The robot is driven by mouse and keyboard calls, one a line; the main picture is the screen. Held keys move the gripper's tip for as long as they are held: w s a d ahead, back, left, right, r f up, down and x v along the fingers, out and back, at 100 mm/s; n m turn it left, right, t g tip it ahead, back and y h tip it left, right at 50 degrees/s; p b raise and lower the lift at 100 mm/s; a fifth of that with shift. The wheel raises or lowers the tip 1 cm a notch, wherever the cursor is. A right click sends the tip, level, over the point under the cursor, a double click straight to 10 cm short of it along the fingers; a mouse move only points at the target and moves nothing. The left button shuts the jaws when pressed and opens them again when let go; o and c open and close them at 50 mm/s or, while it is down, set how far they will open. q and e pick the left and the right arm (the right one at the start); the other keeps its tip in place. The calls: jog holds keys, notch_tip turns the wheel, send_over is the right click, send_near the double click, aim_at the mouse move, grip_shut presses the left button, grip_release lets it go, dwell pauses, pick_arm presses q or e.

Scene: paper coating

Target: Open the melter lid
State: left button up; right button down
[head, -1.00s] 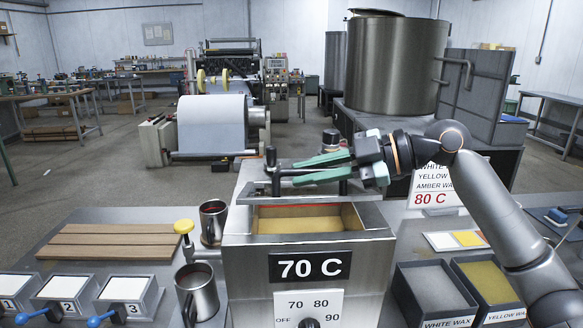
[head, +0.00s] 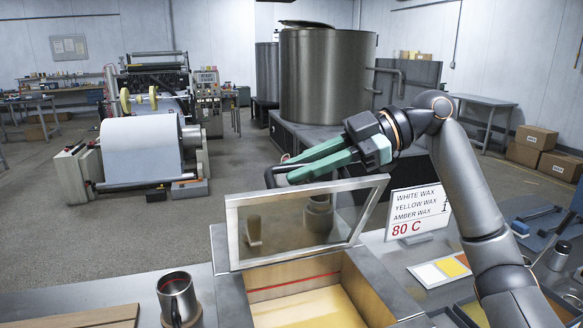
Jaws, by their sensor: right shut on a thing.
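The melter lid (head: 297,257), a metal frame with a clear pane, stands raised and steeply tilted at the back of the melter (head: 232,300). The melter's opening shows below it, with yellowish wax (head: 310,306) inside and a red line on the inner back wall. My right gripper (head: 286,174) is at the lid's upper edge, its green fingers shut on the lid's dark handle (head: 272,177), which is mostly hidden by the fingers. My left gripper is not in view.
A metal mug (head: 178,298) stands left of the melter. A wax sign (head: 418,212) reading 80 C and a colour card (head: 440,270) are to the right. A large steel tank (head: 325,75) and a paper roll machine (head: 140,150) stand behind.

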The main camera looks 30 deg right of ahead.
jog(key=shift+w+d+r+m+g+p, duration=0.1)
jog(key=shift+w+d+m+g+p, duration=0.15)
jog(key=shift+w, duration=0.35)
jog(key=shift+w+d+r+m+g+p, duration=0.15)
jog(key=shift+w+m+p, duration=0.15)
jog(key=shift+w, duration=0.25)
jog(key=shift+w+d+f+m+g+p, duration=0.15)
jog(key=shift+w+m+g+p, duration=0.1)
jog(key=shift+w, duration=0.35)
jog(key=shift+r, duration=0.1)
jog(key=c, duration=0.8)
grip_release()
jog(key=shift+c, duration=0.2)
jog(key=v, duration=1.2)
jog(key=shift+s+d, duration=0.15)
jog(key=shift+d, duration=0.1)
